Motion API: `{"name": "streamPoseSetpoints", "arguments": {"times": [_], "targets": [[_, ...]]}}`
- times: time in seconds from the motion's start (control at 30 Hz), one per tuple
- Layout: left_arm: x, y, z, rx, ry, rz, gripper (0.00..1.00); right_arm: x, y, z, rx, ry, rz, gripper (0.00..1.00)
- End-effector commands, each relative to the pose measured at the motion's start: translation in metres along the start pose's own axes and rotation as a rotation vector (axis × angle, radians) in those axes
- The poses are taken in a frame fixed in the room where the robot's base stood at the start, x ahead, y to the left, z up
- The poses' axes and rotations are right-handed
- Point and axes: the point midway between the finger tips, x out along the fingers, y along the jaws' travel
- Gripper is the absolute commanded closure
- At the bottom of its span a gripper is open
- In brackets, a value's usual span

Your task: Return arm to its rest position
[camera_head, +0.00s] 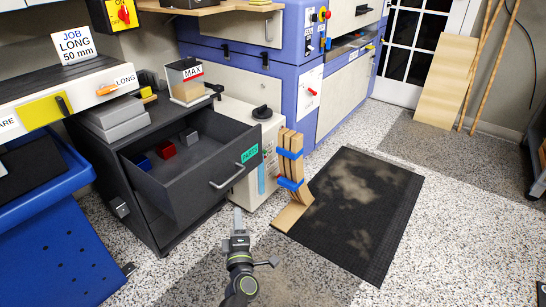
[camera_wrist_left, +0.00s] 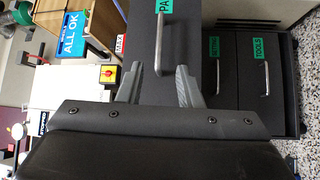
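My left gripper (camera_head: 238,218) is low in the middle of the head view, in front of the pulled-out dark drawer (camera_head: 190,192). Its two fingers (camera_wrist_left: 158,78) stand apart in the left wrist view, with nothing seen between them. The drawer's metal handle (camera_head: 235,172) lies beyond the fingertips and looks clear of them; it also shows in the left wrist view (camera_wrist_left: 165,30). A green label (camera_head: 249,154) is on the drawer front. My right gripper is in neither view.
The open drawer holds a red block (camera_head: 166,149), a blue block (camera_head: 142,163) and other small pieces. Strapped wooden boards (camera_head: 290,160) stand right of the drawer, at a black mat (camera_head: 355,205). A blue cart (camera_head: 60,240) is at left. Speckled floor is free at right.

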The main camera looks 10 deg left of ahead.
Motion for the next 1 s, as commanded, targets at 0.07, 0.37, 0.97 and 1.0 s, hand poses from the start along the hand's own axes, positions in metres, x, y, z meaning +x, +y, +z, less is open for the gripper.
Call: {"name": "streamPoseSetpoints", "arguments": {"times": [0.07,0.37,0.97,1.0], "targets": [[-0.001,0.0,-0.001,0.005,-0.003,0.001,0.68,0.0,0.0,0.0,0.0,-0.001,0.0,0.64],[-0.036,0.023,-0.029,0.306,-0.189,0.051,0.68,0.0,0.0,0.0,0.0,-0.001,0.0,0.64],[-0.161,0.061,-0.111,1.197,-0.586,-0.046,0.68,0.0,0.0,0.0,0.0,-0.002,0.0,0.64],[-0.166,0.063,-0.115,1.229,-0.598,-0.056,0.68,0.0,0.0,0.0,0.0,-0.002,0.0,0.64]]}}
